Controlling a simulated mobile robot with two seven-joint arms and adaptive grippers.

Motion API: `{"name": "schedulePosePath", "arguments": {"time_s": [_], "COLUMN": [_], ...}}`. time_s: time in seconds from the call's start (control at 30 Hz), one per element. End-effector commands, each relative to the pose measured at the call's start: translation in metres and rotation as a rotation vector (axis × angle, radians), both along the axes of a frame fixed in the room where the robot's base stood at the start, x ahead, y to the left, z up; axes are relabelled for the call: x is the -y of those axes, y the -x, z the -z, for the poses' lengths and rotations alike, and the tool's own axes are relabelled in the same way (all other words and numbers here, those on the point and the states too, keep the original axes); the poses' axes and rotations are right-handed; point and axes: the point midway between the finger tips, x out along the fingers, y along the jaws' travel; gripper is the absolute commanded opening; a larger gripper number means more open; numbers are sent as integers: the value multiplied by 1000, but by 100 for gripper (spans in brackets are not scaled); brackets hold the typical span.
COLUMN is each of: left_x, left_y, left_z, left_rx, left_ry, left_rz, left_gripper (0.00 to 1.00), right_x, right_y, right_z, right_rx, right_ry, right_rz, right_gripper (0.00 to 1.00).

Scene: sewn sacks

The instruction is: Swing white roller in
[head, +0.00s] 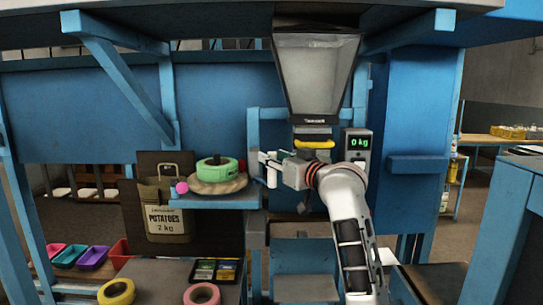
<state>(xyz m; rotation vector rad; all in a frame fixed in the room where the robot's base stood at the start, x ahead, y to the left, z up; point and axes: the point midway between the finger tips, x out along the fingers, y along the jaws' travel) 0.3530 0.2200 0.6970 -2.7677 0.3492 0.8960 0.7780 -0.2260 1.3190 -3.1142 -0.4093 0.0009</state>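My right arm comes in from the lower right, and its gripper (272,164) points left below the hopper. A small white upright cylinder (271,178), which looks like the white roller, is at the fingertips, just right of the blue shelf. The gripper overlaps it in the head view. I cannot tell whether the fingers touch it or are closed on it. My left gripper is not in view.
A grey hopper (316,75) hangs above the gripper, with a "0 kg" display (358,143) to its right. The blue shelf (215,202) holds a green tape roll (217,170) and a pink ball (182,188). A brown potato sack (167,222) stands left.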

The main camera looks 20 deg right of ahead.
Motion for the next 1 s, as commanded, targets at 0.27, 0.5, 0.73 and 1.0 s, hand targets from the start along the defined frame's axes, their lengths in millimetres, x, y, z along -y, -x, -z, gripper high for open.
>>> {"name": "schedulePosePath", "arguments": {"time_s": [0.27,0.5,0.73,1.0], "left_x": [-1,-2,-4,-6], "left_y": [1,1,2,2], "left_z": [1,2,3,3], "left_rx": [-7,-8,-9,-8], "left_ry": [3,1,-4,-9], "left_rz": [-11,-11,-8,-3], "left_gripper": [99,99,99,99], "right_x": [-4,-4,-4,-4], "right_y": [-16,-16,-16,-17], "right_z": [0,0,0,0], "right_rx": [-1,0,0,0], "right_ry": [1,1,1,1], "right_rz": [1,1,1,5], "right_gripper": [34,32,0,0]}}
